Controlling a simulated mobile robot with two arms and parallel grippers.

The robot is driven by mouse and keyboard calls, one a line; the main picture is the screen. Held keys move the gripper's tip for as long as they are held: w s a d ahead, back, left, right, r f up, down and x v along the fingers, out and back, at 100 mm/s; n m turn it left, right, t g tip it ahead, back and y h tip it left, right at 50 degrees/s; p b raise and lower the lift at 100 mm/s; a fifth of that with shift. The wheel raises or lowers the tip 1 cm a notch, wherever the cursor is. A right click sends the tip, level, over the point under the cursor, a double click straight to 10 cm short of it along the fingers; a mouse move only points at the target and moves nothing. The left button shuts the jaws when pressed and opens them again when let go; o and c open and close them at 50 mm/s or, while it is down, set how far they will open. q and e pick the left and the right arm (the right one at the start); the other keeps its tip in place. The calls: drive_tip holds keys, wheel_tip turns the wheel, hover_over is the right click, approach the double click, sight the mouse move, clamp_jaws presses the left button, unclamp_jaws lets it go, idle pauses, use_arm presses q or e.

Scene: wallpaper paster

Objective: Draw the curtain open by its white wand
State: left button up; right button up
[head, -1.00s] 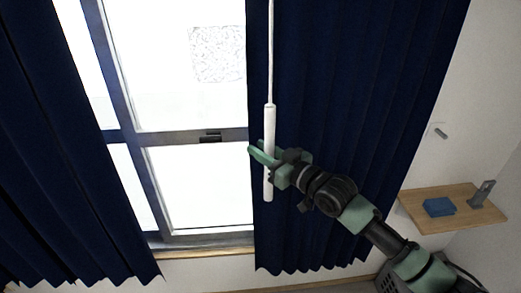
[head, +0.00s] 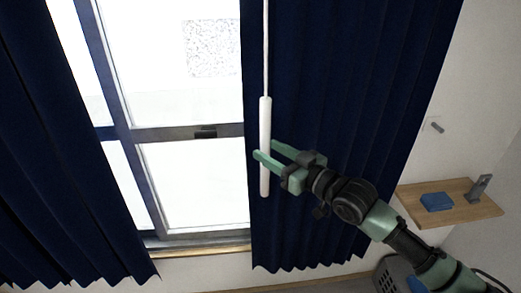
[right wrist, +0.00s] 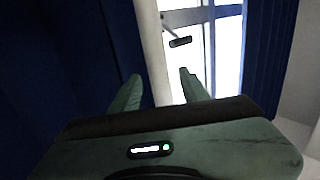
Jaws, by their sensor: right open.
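The white wand (head: 265,145) hangs upright from a thin rod in front of the right dark blue curtain (head: 335,120), near that curtain's left edge. My right gripper (head: 264,148) is open at the wand's lower half. In the head view one fingertip crosses in front of the wand and the other is just right of it. In the right wrist view the wand (right wrist: 152,50) runs between the two open fingers (right wrist: 160,80), nearer the left one; I cannot tell whether they touch. My left gripper is not in view.
A second blue curtain (head: 50,150) hangs at the left. The bright window (head: 185,180) shows between the curtains. A wooden shelf (head: 470,210) on the right wall holds a blue item (head: 437,201) and a small grey stand (head: 480,187).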

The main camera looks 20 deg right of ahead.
drive_tip(key=shift+v, duration=1.3)
